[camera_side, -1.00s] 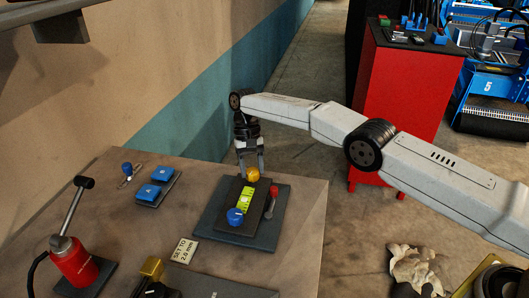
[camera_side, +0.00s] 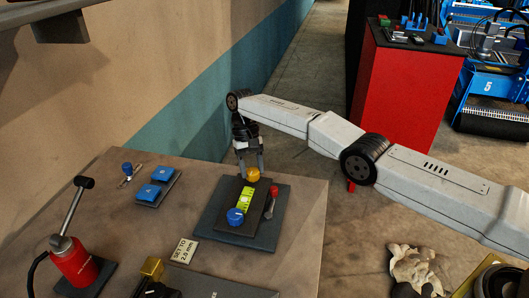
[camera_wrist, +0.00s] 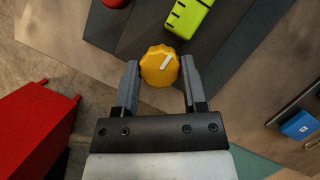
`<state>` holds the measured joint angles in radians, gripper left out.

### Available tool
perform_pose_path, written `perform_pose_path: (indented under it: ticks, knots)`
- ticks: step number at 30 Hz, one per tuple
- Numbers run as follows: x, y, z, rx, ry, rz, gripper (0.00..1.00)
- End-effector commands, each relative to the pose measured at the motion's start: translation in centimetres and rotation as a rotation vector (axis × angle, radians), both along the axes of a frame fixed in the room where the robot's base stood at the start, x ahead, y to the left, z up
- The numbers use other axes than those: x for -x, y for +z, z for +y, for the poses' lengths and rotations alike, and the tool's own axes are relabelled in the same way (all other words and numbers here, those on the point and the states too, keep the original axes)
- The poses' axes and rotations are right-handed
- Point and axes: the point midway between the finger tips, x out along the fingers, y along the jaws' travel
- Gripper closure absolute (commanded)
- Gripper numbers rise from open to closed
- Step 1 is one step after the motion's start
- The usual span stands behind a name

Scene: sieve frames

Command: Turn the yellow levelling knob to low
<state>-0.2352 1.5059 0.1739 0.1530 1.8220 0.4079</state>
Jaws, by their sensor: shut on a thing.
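The yellow levelling knob (camera_wrist: 152,74) sits at the far end of a dark panel on a grey base plate; it also shows in the side view (camera_side: 253,175). Its white pointer mark points to the upper right in the wrist view. My gripper (camera_wrist: 160,65) has one finger on each side of the knob and is shut on it. In the side view my gripper (camera_side: 250,168) comes down on the knob from above. Any scale marks around the knob are too small to read.
A green level vial (camera_wrist: 188,16), a blue knob (camera_side: 235,216) and a red-handled lever (camera_side: 270,198) sit close by on the same unit. A "SET TO 2.0 mm" card (camera_side: 185,250) lies in front. A red pump (camera_side: 75,264) stands at the left.

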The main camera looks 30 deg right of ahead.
Motion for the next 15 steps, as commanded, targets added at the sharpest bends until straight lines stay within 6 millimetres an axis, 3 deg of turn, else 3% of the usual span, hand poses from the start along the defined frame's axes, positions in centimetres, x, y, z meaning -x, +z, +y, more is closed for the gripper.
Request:
perform_pose_path:
  ticks: [6,7,9,10,15]
  knots:
    - [0.10,-0.11,-0.02,0.001,0.001,0.005,1.00]
    - [0.10,-0.11,-0.02,0.001,0.000,0.005,0.39]
    - [0.10,-0.11,-0.02,0.001,0.000,0.005,0.17]
    - [0.09,-0.10,-0.03,0.001,0.000,0.005,0.10]
    - [0.05,-0.07,-0.01,0.001,-0.001,0.003,0.10]
